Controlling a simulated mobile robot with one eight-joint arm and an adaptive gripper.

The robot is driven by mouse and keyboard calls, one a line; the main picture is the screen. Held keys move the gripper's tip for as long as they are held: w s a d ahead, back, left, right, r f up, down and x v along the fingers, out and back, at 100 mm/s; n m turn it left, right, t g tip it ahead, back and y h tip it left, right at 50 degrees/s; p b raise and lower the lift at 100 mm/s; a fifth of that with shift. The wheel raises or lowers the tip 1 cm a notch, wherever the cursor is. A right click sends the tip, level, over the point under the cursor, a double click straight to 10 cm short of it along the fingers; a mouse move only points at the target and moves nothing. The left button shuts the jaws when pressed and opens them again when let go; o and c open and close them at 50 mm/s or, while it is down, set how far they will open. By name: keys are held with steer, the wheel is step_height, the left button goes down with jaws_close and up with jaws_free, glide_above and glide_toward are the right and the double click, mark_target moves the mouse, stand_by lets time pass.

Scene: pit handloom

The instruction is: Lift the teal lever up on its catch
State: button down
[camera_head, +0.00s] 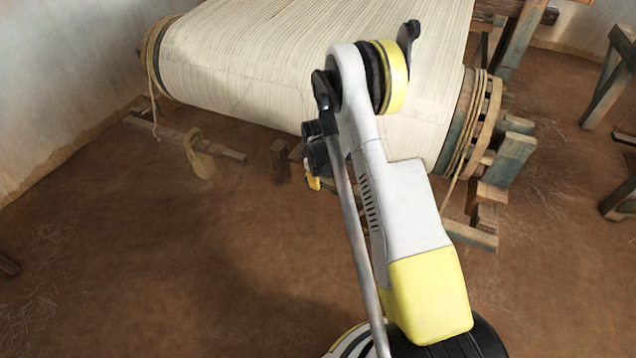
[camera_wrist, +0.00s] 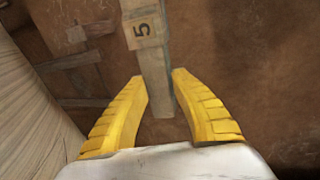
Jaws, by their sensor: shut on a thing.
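In the wrist view a long, narrow wooden lever (camera_wrist: 153,60) with worn grey-teal paint runs from the top edge down between my fingers. The lever's near end shows between the fingers, above the dark brown floor. In the head view only a bit of yellow of my gripper (camera_head: 313,182) shows beside my arm, below the cloth roll; the lever is hidden there. I cannot make out the catch.
A large roll of cream warp threads (camera_head: 250,65) lies behind my arm. Its wooden end frame (camera_head: 515,155) stands at the right. A stone-like weight (camera_head: 198,157) hangs at the left. A short wooden post (camera_head: 280,160) stands near my gripper. The earth floor in front is clear.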

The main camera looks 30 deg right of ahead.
steer(key=v, duration=0.2)
steer(key=p+v, duration=0.1)
steer(key=shift+w+d+r, duration=0.1)
steer(key=shift+d+r, duration=0.2)
steer(key=shift+r, duration=0.1)
steer(key=shift+f, duration=0.1)
steer(key=c, duration=1.1)
jaws_free()
steer(key=shift+o, duration=0.2)
steer(key=v, duration=1.2)
steer(key=shift+s+d, duration=0.2)
